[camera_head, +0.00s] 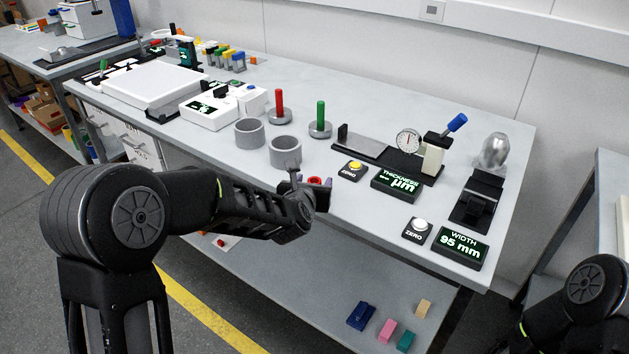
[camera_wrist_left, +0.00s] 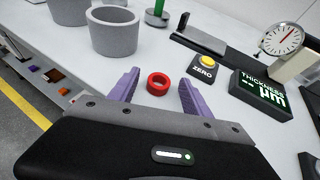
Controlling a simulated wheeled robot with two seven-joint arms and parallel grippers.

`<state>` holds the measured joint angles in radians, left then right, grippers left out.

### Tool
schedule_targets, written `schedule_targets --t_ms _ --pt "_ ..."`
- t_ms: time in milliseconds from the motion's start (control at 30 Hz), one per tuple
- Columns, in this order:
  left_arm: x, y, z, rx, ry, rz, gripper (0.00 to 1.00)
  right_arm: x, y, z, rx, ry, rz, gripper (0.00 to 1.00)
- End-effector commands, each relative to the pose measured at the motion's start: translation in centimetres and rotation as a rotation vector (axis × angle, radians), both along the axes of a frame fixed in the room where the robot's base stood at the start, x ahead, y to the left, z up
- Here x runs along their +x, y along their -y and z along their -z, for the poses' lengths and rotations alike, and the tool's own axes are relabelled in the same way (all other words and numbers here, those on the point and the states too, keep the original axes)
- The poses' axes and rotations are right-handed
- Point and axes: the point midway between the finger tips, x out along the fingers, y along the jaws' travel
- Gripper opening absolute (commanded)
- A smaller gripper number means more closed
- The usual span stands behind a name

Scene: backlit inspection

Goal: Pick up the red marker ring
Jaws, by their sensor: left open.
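The red marker ring (camera_head: 314,180) is small and partly hidden by my left gripper in the head view. In the left wrist view the red marker ring (camera_wrist_left: 149,86) lies flat on the grey table, its hole showing. My left gripper (camera_head: 313,182) is open at the table's front edge. In the left wrist view its two purple fingers (camera_wrist_left: 158,82) stand on either side of the ring, with gaps showing between ring and fingers. My right gripper is out of view; only part of that arm shows at the lower right.
Two grey cups (camera_head: 285,151) stand behind the ring. A yellow ZERO button (camera_head: 354,169) and a THICKNESS display (camera_head: 398,185) are to its right. A red peg (camera_head: 279,104) and a green peg (camera_head: 320,118) stand further back. Coloured blocks lie on the lower shelf (camera_head: 330,270).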

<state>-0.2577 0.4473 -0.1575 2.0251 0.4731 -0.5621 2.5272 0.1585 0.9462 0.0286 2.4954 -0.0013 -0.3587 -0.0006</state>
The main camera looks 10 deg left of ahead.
Motion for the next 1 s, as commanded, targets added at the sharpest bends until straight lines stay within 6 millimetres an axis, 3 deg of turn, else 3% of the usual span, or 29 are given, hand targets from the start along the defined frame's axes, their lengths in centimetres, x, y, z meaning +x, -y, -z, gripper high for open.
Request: schedule_targets --t_ms 133,700,1000 --pt "0.85 -0.07 0.44 0.0 -0.002 0.0 0.57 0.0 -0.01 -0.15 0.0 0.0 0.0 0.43" --pt "0.81 -0.07 0.41 0.0 -0.001 0.0 0.56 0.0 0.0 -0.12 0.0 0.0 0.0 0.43" --pt "0.81 -0.07 0.4 0.0 -0.001 0.0 0.31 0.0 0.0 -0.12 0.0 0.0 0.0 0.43"
